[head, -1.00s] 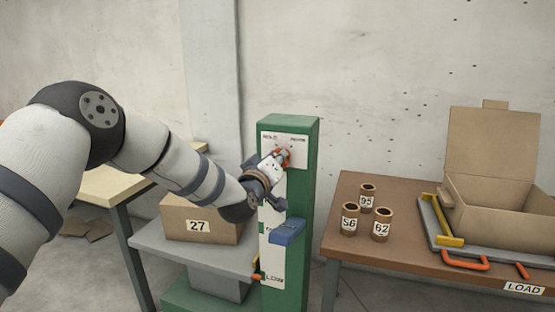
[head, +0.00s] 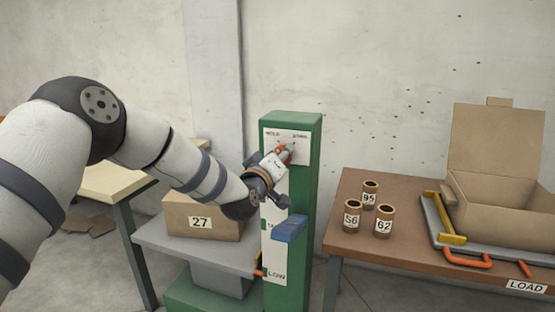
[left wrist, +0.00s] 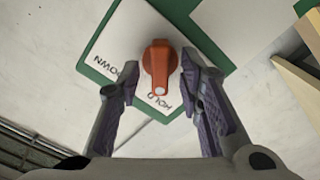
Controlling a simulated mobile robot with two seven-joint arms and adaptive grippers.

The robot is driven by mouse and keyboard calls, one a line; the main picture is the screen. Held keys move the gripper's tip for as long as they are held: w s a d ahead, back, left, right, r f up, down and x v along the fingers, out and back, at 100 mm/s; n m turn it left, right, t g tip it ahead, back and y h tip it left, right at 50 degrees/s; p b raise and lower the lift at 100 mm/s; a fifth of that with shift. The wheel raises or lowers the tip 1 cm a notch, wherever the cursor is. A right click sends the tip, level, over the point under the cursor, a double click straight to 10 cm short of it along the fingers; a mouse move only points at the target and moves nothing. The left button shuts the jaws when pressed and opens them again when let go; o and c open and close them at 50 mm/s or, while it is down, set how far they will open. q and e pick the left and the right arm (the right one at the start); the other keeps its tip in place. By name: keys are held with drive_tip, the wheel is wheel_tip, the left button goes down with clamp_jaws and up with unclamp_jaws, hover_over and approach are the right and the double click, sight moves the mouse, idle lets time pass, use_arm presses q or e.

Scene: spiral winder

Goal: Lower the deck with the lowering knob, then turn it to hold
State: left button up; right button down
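The orange lowering knob (head: 284,152) sits on a white plate near the top of the green column (head: 299,180). In the left wrist view, the knob (left wrist: 160,66) has its white-dotted end toward the word HOLD, which appears upside down. My left gripper (head: 272,168) is at the knob. In the wrist view its fingers (left wrist: 160,80) are apart, one on each side of the knob, with gaps showing. The grey deck (head: 165,238) carries a cardboard box (head: 190,222) marked 27. An orange pointer (head: 260,273) stands beside the LOW mark. My right gripper is out of view.
A blue part (head: 290,229) juts from the column below my gripper. A brown table (head: 350,238) at right holds several numbered tubes (head: 369,194), an open carton (head: 495,195) and a grey tray with yellow and orange handles. A pale table (head: 112,183) stands at left.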

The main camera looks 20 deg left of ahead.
use_arm(q)
drive_tip(key=s, duration=1.1)
drive_tip(key=shift+s+a, duration=0.25)
drive_tip(key=shift+s, duration=0.15)
